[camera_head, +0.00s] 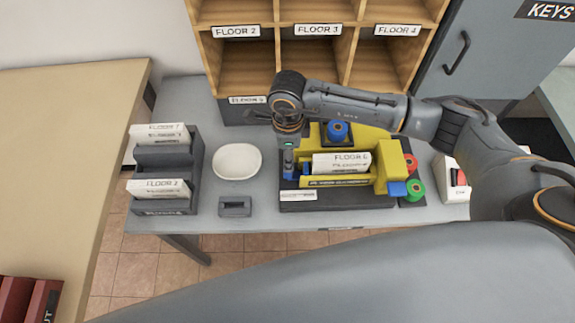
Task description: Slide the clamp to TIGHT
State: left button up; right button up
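A yellow fixture (383,147) stands on a black base (340,199) at the middle of the grey table. A white card marked FLOOR 6 (341,162) stands upright in it. A blue piece (397,189) shows at the fixture's right front, below a yellow block. I cannot tell which part is the clamp, and no TIGHT marking is readable. My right arm reaches in from the right over the fixture. My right gripper (289,165) points down at the fixture's left end; its fingers are small and partly lost against the dark parts, so its opening is unclear. My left gripper is out of view.
A dark rack (193,175) with cards, a white bowl (237,161) and a small dark block (235,206) stand left of the fixture. A blue knob (337,130), red and green rolls (414,189) and a white box (449,180) are near its right. Wooden pigeonholes (318,31) rise behind.

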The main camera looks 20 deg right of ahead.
aim_at(295, 173)
notch_tip(295, 173, down, 8)
jog(key=shift+r+p, duration=0.1)
jog(key=shift+p, duration=0.6)
jog(key=shift+c, duration=0.4)
grip_shut()
